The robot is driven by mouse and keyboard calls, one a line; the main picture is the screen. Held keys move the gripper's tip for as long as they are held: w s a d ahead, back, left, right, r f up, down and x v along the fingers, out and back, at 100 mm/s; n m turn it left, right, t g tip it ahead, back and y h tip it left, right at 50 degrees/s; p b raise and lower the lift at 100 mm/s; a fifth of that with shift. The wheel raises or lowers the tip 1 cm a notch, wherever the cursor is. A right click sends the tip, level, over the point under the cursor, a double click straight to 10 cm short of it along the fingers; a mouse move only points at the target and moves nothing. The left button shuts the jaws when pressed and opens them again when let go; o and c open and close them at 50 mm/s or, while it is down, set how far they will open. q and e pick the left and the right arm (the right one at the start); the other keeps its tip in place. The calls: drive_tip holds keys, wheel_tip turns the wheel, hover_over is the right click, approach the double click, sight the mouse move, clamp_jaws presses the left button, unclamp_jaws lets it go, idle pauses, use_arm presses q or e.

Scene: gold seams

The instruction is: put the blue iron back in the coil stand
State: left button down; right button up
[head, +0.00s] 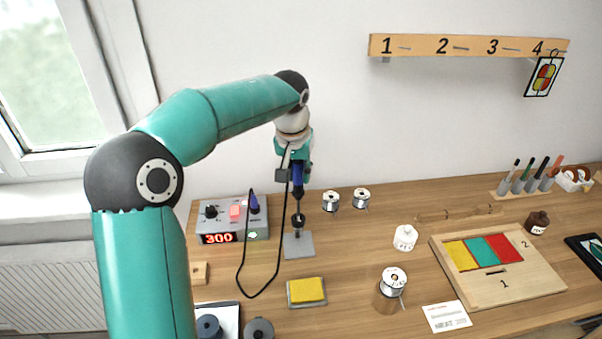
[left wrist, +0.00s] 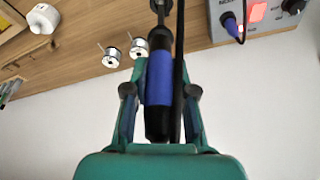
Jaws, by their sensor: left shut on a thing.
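My left gripper (head: 300,166) is shut on the blue iron (head: 297,179), which hangs upright with its tip end down. In the left wrist view the iron's blue sleeve (left wrist: 159,78) sits between the two fingers, its dark shaft pointing away from me. The coil stand (head: 299,245) has a grey square base and stands on the bench directly below the iron. The iron's lower end lines up with the top of the stand; I cannot tell whether the tip is inside the coil. My right gripper is not in view.
The iron's black cord (head: 242,275) loops down to the grey station (head: 225,233), which reads 300, left of the stand. A yellow sponge (head: 307,290) lies in front. Two solder spools (head: 331,202) stand behind right. A wooden board (head: 530,275) with coloured tiles lies further right.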

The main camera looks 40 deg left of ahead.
sight(297, 193)
use_arm(q)
drive_tip(key=shift+f+b, duration=3.3)
drive_tip(key=shift+f, duration=1)
idle(1.0)
drive_tip(key=c, duration=0.9)
unclamp_jaws()
drive_tip(key=shift+o, duration=0.2)
drive_tip(key=shift+o, duration=0.3)
drive_tip(key=o, duration=0.4)
drive_tip(key=shift+r, duration=0.1)
drive_tip(key=shift+r+p, duration=3.1)
drive_tip(key=shift+r, duration=0.35)
